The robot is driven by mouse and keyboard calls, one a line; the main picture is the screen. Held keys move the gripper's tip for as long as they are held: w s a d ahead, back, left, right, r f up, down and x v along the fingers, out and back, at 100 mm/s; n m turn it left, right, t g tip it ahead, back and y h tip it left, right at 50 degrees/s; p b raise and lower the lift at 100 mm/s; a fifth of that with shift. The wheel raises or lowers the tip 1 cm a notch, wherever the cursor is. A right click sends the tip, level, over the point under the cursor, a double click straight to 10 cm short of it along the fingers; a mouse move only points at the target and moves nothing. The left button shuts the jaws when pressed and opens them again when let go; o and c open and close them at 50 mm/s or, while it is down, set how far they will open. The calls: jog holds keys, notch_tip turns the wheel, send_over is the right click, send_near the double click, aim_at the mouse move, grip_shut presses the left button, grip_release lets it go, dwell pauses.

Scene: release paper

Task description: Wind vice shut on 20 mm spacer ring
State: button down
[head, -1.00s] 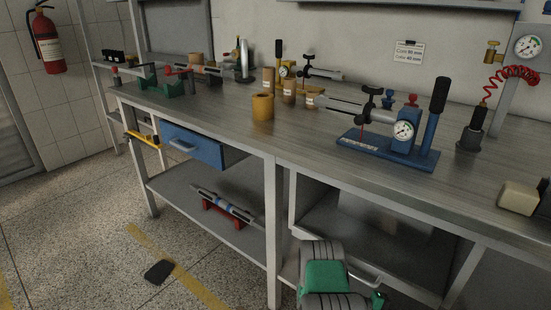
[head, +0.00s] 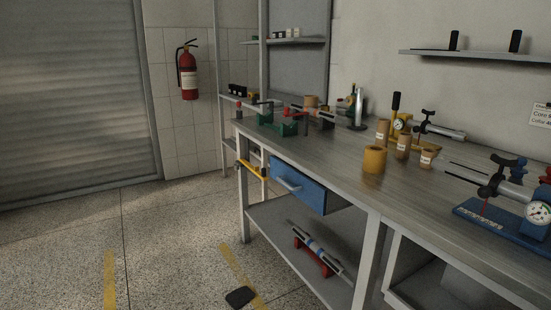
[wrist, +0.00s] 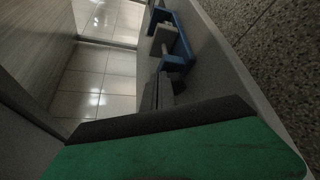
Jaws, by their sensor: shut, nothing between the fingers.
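In the head view, a green holder or vice-like device (head: 284,128) stands at the far left end of the bench, too small to tell whether its jaws are shut. No spacer ring can be made out for certain; a yellow hollow cylinder (head: 374,160) stands upright on the bench. In the wrist view, my gripper (wrist: 163,92) shows as dark fingers, shut with nothing between them. Beyond its tips is a blue frame around a pale block (wrist: 160,40); I cannot tell whether this is a vice. My gripper is not in the head view now.
The metal bench (head: 345,187) has a blue drawer (head: 298,186) standing open at its front. Several labelled tan cylinders and a blue gauge fixture (head: 505,222) stand on top. A red extinguisher (head: 188,72) hangs on the wall. The speckled floor left of the bench is mostly clear.

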jog(key=shift+s+a+f+b, duration=0.25)
jog(key=shift+a+f+b, duration=0.2)
jog(key=shift+f+b, duration=0.5)
jog(key=shift+a+f+b, duration=0.2)
jog(key=shift+f+b, duration=0.2)
jog(key=shift+b, duration=0.65)
jog(key=shift+s+a+r, duration=0.15)
jog(key=shift+s+a, duration=0.05)
jog(key=shift+a, duration=0.1)
jog(key=w, duration=0.1)
jog(key=w+a+b, duration=0.1)
jog(key=w, duration=0.1)
jog(key=w+a+b, duration=0.1)
jog(key=w, duration=0.1)
jog(key=shift+a, duration=0.25)
jog(key=shift+w+a, duration=0.15)
